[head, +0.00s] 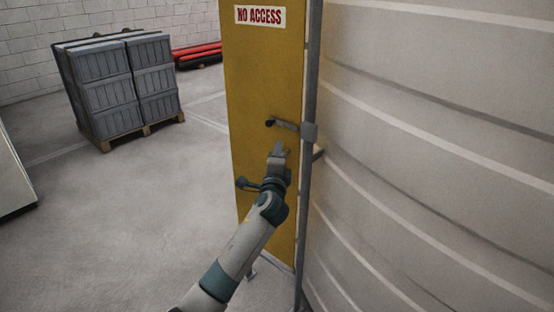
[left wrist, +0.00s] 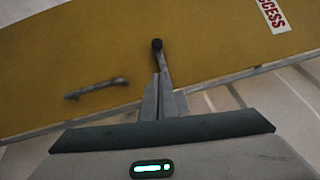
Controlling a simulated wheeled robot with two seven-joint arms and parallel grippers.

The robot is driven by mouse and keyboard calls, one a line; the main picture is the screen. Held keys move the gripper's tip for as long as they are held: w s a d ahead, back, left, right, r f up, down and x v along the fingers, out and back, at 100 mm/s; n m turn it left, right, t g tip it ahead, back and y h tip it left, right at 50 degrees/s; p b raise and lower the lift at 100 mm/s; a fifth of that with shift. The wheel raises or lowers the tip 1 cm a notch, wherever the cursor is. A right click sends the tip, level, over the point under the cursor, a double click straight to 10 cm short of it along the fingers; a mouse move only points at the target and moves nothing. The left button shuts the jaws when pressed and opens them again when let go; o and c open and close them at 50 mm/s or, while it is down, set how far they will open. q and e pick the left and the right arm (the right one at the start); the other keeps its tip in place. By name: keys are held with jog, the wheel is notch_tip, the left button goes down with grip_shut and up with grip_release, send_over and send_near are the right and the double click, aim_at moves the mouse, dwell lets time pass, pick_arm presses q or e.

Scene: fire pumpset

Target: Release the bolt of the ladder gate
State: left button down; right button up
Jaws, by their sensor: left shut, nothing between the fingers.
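The yellow ladder gate (head: 262,70) with a NO ACCESS sign stands upright beside a grey post (head: 309,90). A grey bar, which looks like the bolt (head: 287,126), runs from a dark knob toward a block on the post. The knob also shows in the left wrist view (left wrist: 157,44). My left gripper (head: 279,148) is shut and empty, just below the bar in the head view. In the left wrist view its fingertips (left wrist: 161,78) overlap the bar's near end. Whether they touch it I cannot tell. My right gripper is not in view.
A grey handle (head: 248,185) sits lower on the gate, partly behind my left arm; it also shows in the left wrist view (left wrist: 96,88). A large pale ribbed wall (head: 430,130) fills the right. Stacked grey crates (head: 125,80) stand back left. The floor between is clear.

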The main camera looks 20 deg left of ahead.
pick_arm(q)
jog(key=v, duration=0.3)
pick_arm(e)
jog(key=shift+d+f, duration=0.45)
